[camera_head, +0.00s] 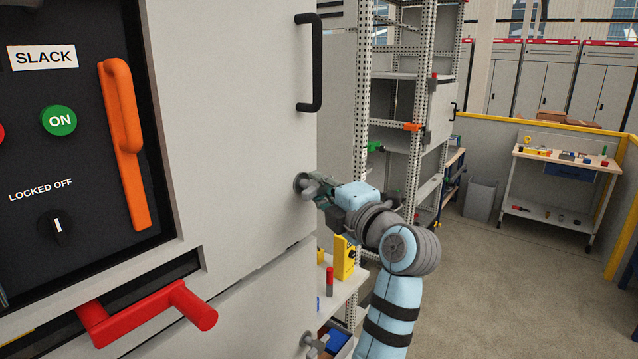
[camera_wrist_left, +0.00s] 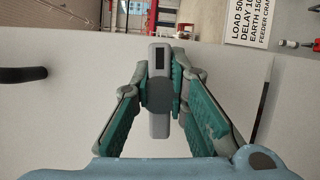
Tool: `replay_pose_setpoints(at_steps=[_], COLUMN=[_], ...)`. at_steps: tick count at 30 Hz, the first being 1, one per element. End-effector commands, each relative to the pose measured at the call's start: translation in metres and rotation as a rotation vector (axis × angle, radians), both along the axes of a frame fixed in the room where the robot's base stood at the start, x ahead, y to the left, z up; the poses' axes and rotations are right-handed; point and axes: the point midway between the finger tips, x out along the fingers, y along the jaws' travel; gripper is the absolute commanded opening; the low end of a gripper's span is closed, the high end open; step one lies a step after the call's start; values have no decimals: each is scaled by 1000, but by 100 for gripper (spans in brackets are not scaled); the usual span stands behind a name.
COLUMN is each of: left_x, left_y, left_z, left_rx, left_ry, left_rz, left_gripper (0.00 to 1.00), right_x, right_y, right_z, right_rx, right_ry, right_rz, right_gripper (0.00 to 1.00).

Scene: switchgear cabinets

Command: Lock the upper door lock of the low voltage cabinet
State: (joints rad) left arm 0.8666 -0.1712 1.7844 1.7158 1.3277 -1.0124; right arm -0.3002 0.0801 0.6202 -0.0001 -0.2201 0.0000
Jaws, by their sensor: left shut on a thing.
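The upper door lock (camera_head: 301,183) is a grey round lock with a protruding handle near the right edge of the pale grey cabinet door (camera_head: 235,120). My left gripper (camera_head: 315,187) reaches it from the right and is shut on the lock handle. My right gripper is in neither view.
A black door handle (camera_head: 317,62) stands out above the lock. A similar grey lock (camera_head: 313,343) sits below. A red lever (camera_head: 150,310) and an orange handle (camera_head: 125,145) project at left. A perforated rack (camera_head: 425,100) stands behind; open floor lies right.

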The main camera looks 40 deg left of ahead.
Motion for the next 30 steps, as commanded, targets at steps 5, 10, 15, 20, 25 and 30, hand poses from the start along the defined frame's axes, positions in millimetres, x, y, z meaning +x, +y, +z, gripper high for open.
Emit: replay_pose_setpoints(at_steps=[5,10,15,20,25,30], left_x=[0,0,0,0,0,0], left_y=[0,0,0,0,0,0], left_z=[0,0,0,-1,-1,-1], left_rx=[0,0,-1,0,0,-1], left_ry=[74,113,125,126,126,125], left_rz=[0,0,0,0,1,1], left_gripper=[0,0,0,0,21,35], right_x=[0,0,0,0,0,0], right_y=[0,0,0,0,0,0], right_z=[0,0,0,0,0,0], right_rx=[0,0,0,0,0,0], right_ry=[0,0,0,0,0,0], right_rz=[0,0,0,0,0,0], right_gripper=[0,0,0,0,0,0])
